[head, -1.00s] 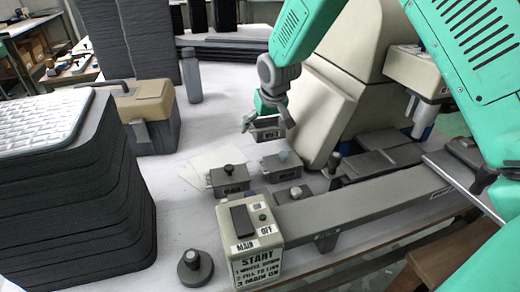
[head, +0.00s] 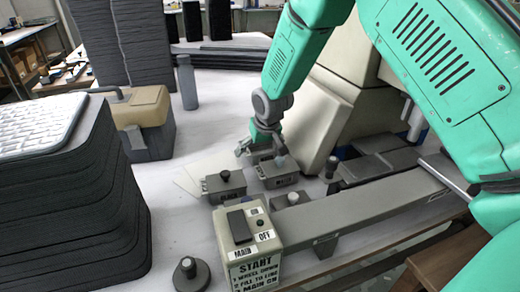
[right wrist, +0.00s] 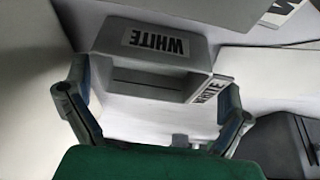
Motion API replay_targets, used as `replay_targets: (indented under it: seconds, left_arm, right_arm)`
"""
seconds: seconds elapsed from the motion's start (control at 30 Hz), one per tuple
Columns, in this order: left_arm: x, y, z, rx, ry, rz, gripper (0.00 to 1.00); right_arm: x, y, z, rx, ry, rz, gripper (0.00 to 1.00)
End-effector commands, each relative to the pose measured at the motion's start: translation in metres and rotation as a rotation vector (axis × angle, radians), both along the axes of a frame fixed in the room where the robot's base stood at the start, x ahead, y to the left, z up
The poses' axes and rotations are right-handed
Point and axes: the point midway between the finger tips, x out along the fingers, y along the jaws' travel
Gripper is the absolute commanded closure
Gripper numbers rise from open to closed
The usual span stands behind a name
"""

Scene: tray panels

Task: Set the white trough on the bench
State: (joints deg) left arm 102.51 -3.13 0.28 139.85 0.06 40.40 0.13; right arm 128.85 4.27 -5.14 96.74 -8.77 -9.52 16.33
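The white trough (right wrist: 150,45) is a small grey-white box with "WHITE" labels, seen close in the right wrist view. My right gripper (right wrist: 155,100) has one finger on each side of it, and both fingers look in contact. In the head view my right gripper (head: 262,148) points down with the trough (head: 261,157) between its fingers, low over the bench (head: 215,120). A knobbed box in front partly hides the trough, so I cannot tell whether its base touches the bench. My left gripper is not in view.
Knobbed dark grey boxes stand close in front, one at left (head: 224,187) and one at right (head: 278,172). Pale sheets (head: 190,178) lie to the left. A cream machine housing (head: 325,120) rises at right. A START control box (head: 245,240) stands nearer.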

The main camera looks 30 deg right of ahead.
Motion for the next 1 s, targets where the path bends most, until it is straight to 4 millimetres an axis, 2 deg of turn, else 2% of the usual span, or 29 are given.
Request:
replay_targets:
  seconds: [0.17,0.5,0.7,1.0]
  left_arm:
    - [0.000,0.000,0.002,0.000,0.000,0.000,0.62]
    - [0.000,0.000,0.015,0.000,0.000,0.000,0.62]
    - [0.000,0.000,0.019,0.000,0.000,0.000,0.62]
    - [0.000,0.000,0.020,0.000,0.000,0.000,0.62]
  right_arm:
    - [-0.002,0.001,0.010,0.000,-0.003,0.000,0.00]
    - [-0.028,0.007,0.075,0.000,-0.004,0.001,0.00]
    - [-0.039,0.010,0.102,0.000,-0.002,0.000,0.00]
    - [-0.044,0.011,0.111,0.000,0.000,0.000,0.00]
